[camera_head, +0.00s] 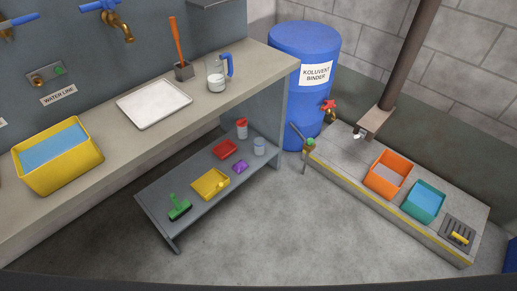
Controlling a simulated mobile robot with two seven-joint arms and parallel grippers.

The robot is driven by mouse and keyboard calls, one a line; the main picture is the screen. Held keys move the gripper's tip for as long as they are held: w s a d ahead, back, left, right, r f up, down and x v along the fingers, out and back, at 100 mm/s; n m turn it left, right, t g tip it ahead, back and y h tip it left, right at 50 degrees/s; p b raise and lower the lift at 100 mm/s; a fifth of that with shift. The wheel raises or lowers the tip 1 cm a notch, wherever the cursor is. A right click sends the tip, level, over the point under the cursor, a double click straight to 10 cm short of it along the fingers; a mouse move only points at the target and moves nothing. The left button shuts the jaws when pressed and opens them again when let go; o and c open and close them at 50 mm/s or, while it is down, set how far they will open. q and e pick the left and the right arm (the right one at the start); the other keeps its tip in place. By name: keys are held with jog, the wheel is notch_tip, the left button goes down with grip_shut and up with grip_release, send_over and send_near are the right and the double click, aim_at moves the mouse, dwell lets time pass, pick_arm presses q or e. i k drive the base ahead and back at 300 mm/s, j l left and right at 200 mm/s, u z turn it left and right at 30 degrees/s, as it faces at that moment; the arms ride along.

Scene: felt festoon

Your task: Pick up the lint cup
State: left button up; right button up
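No cup is labelled as the lint cup, so I cannot tell which thing it is. A white cup with a red top (241,129) stands at the far end of the low grey shelf (152,198). A small pale grey-blue cup or jar (259,147) stands near it, by the shelf's right edge. A clear jug with a blue handle (216,78) stands on the counter above, with something pale inside. Neither of my grippers shows in the head view.
The low shelf also holds a red tray (225,149), a purple item (240,167), a yellow tray (211,184) and a green brush (179,207). The counter (110,135) overhangs behind. A blue barrel (304,75) and low platform (345,160) stand right. The middle floor (300,230) is clear.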

aim_at(260, 142)
jog(key=i+l+u, duration=0.4)
jog(key=i+l, duration=1.45)
